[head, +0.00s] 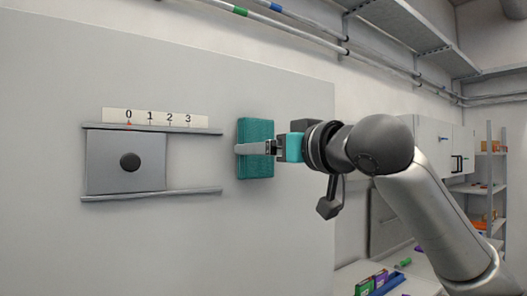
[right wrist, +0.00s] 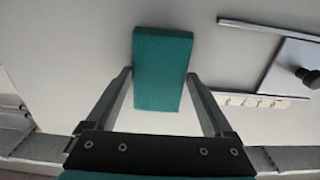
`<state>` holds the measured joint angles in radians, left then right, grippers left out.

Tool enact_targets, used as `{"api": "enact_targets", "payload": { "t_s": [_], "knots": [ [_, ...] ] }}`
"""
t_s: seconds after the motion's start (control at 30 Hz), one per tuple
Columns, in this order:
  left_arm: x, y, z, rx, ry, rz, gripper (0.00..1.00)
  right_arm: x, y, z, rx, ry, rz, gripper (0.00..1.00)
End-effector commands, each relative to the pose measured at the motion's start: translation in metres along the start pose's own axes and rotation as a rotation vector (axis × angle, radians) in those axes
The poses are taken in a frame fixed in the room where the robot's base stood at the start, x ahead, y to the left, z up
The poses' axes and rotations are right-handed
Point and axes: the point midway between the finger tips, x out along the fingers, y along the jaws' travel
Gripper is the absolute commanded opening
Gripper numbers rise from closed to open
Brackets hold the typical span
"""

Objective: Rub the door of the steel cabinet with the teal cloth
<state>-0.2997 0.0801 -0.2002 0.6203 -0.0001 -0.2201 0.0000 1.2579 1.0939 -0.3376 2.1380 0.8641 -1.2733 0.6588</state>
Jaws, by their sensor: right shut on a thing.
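My right gripper (head: 258,148) comes in from the right and is shut on the teal cloth (head: 256,130), a thick, upright block-like pad. In the right wrist view the cloth (right wrist: 162,70) sits between the two fingertips (right wrist: 158,74). The cloth is against or just in front of a large pale grey panel (head: 200,70); I cannot tell if they touch. Left of the cloth, a grey plate with a black knob, which looks like a sliding door (head: 105,160), sits between two rails at their left end. My left gripper is out of view.
A strip marked 0 to 3 (head: 155,118) runs above the upper rail, with a small orange mark near 0. The knob (head: 130,162) sticks out. Bare panel lies between the rail ends and the cloth. Wall cupboards (head: 435,140) and shelves stand at the right.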

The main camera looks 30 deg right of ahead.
Motion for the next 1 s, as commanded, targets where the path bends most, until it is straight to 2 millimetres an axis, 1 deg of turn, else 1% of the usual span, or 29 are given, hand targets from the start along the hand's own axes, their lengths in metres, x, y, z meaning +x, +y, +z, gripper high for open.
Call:
{"api": "enact_targets", "payload": {
  "t_s": [0.03,0.3,0.5,0.63,0.87,1.0],
  "knots": [
    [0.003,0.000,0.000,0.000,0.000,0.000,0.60,-0.006,0.001,0.000,-0.001,0.003,0.002,0.42],
    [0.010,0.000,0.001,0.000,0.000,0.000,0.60,-0.033,0.001,0.001,-0.002,0.003,0.003,0.42],
    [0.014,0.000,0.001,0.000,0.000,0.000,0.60,-0.049,0.000,0.001,-0.001,0.001,0.002,0.42],
    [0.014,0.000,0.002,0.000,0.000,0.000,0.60,-0.052,0.000,0.000,-0.001,0.002,0.002,0.42],
    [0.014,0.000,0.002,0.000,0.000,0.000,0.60,-0.052,0.000,0.000,-0.001,0.002,0.001,0.42],
    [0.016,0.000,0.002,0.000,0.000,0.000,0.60,-0.057,0.000,0.000,-0.002,0.003,0.002,0.42]
  ]
}}
